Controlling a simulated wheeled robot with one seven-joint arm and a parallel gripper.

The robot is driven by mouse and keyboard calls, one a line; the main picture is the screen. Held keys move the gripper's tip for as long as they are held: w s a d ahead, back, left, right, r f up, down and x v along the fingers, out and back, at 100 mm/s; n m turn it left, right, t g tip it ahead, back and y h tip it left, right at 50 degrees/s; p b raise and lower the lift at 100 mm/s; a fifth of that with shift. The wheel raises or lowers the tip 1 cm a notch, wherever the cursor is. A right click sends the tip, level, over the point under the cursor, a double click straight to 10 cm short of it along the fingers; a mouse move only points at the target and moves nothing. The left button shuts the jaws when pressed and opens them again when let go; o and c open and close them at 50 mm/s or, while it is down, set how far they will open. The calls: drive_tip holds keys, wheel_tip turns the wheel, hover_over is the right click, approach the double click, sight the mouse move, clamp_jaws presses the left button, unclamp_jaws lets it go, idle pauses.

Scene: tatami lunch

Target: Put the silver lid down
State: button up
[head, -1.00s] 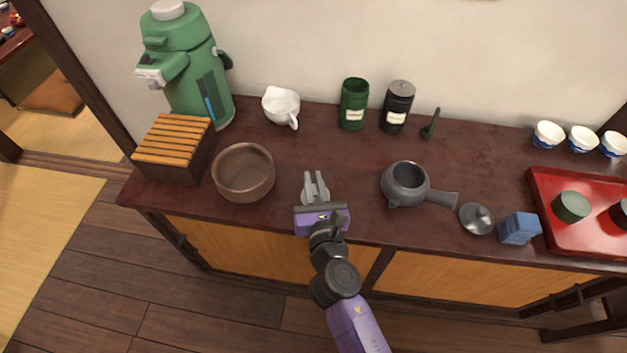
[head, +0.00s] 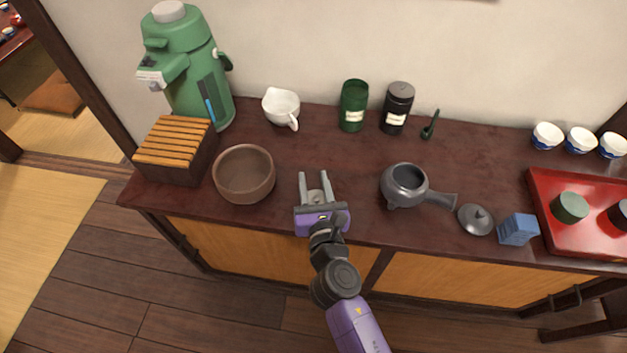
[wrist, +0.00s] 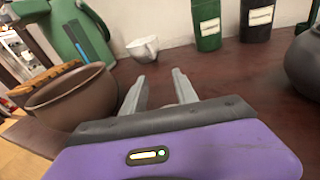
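My gripper (head: 314,174) is open over the front of the dark counter, between the brown bowl and the dark teapot. A small greyish disc, apparently the silver lid (head: 315,196), shows between the spread fingers near the palm. It looks to be on the counter, with a gap to each finger, though contact is hard to judge. In the wrist view the fingers (wrist: 158,78) are apart, and the purple gripper body hides most of what lies close in. The dark green canister (head: 353,106) stands at the back with its top looking open.
The brown bowl (head: 244,174) is left of my gripper. The dark side-handled teapot (head: 405,187) is to the right, with a dark knobbed lid (head: 476,219) and blue box (head: 517,230) beyond. A black canister (head: 397,108) and white pitcher (head: 281,107) stand behind. The counter's middle is clear.

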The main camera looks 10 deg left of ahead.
drive_tip(key=v, duration=1.2)
drive_tip(key=s+d+f+m+g+h, duration=0.1)
drive_tip(key=s+d+f+m+g, duration=0.15)
drive_tip(key=s+d+m, duration=1.35)
drive_tip(key=s+d+r+m+h, duration=0.1)
drive_tip(key=s+d+r+m, duration=0.2)
drive_tip(key=m, duration=0.8)
drive_tip(key=s+d+r+m+t+h, duration=0.1)
drive_tip(key=s+d+r+m+h, duration=0.1)
drive_tip(key=s+r+m, duration=0.6)
drive_tip(key=s+d+m, duration=0.1)
drive_tip(key=m, duration=0.2)
drive_tip(key=shift+s+m+h, duration=0.3)
drive_tip(key=shift+s, duration=0.05)
drive_tip(key=shift+d, duration=0.1)
wheel_tip(320, 180, up, 3)
drive_tip(key=p, duration=0.3)
drive_tip(key=shift+r, duration=0.2)
